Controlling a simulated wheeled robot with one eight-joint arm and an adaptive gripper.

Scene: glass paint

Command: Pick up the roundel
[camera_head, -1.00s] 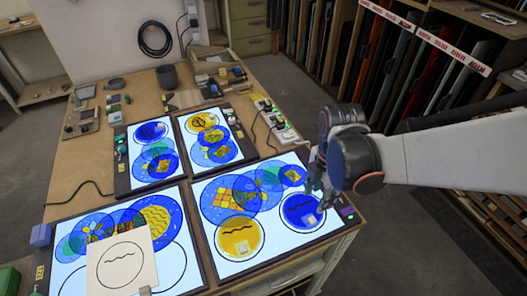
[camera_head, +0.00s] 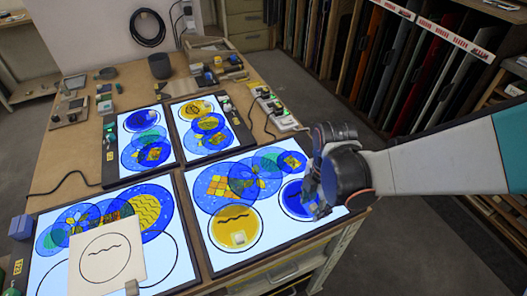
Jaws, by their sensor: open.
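A blue roundel (camera_head: 291,198) with a dark wavy line lies on the near right lit panel (camera_head: 262,250), at the panel's right side. A small pale block (camera_head: 315,208) sits on its lower right part. My gripper (camera_head: 319,205) is open, with its fingers pointing down at that block. The hand covers the roundel's right edge. I cannot tell whether the fingers touch the block. A yellow roundel (camera_head: 232,222) with a wavy line and its own pale block lies to the left on the same panel. Overlapping blue roundels (camera_head: 211,172) lie behind them.
Another near panel at left holds overlapping roundels and a pale square card (camera_head: 106,252) with a drawn circle. Two smaller lit panels lie farther back. A dark pot (camera_head: 160,66) and small tools stand at the table's back. Glass sheet racks stand at right.

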